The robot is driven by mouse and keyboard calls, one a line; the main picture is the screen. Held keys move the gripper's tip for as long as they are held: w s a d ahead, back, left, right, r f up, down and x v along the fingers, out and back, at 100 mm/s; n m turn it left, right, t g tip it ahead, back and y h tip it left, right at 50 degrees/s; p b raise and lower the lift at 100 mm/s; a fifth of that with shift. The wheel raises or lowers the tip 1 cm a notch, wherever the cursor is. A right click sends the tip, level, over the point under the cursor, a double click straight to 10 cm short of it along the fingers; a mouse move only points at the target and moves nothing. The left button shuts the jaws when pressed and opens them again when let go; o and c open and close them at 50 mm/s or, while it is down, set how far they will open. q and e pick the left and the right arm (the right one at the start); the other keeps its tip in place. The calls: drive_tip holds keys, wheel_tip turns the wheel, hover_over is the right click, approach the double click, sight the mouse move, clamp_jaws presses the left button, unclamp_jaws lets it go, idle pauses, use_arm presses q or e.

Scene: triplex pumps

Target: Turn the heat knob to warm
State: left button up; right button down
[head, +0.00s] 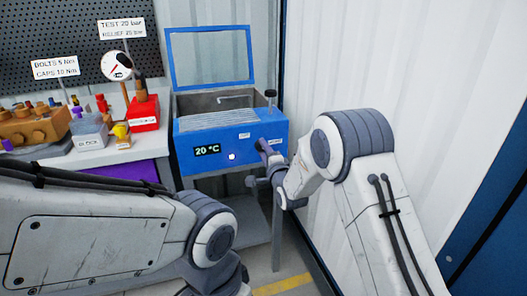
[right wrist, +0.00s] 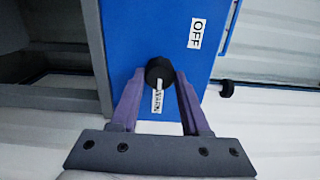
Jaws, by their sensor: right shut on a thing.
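The blue heated tank (head: 213,150) has a lit display reading 20 °C and a raised lid. In the right wrist view the round black heat knob (right wrist: 160,70) sits on its blue panel. A white mark on the knob points toward a white label (right wrist: 157,102) that appears to read WARM, partly hidden. The OFF label (right wrist: 197,33) is off to one side. My right gripper (head: 263,146) is at the tank's front right; in the right wrist view its purple fingers (right wrist: 160,80) are shut on the knob from both sides. My left gripper is out of view.
A bench with a red box (head: 144,114), a brown pump block and small parts stands left of the tank. A white corrugated wall (head: 400,70) is close on the right. A dark post knob (head: 270,94) rises from the tank's right rim. My left arm crosses the lower left.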

drive_tip(key=shift+c, duration=1.9)
unclamp_jaws()
drive_tip(key=v, duration=1)
drive_tip(key=shift+s, duration=0.25)
drive_tip(key=shift+d, duration=0.1)
